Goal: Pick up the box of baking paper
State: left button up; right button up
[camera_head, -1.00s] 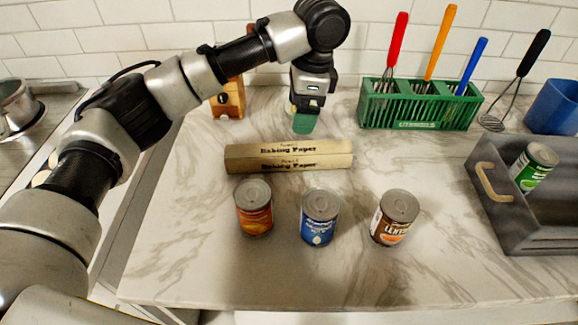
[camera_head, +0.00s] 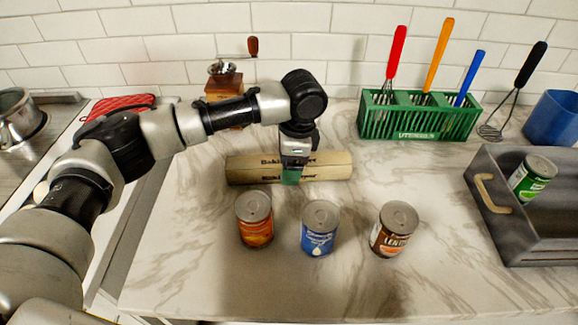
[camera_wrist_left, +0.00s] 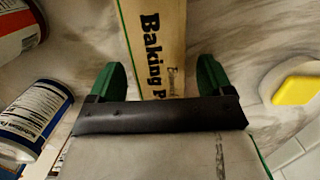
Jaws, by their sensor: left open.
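The box of baking paper (camera_head: 325,168) is a long tan box with black lettering, lying flat on the marble counter behind several cans. My left gripper (camera_head: 291,178) is over the middle of the box and points down. In the left wrist view the box (camera_wrist_left: 158,40) runs between the two green fingers of the left gripper (camera_wrist_left: 158,82), which are open with a gap on each side. Whether the fingers reach down beside the box cannot be told. The gripper hides part of the lettering in the head view. My right gripper is not in view.
An orange can (camera_head: 254,222), a blue can (camera_head: 320,230) and a brown can (camera_head: 393,232) stand in front of the box. A green utensil rack (camera_head: 418,116), a grey crate (camera_head: 505,220) and a coffee grinder (camera_head: 222,88) stand around. Counter right of the box is clear.

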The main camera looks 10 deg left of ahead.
pick_arm(q)
jog(key=shift+c, duration=0.2)
jog(key=c, duration=1.1)
jog(key=shift+r, duration=0.15)
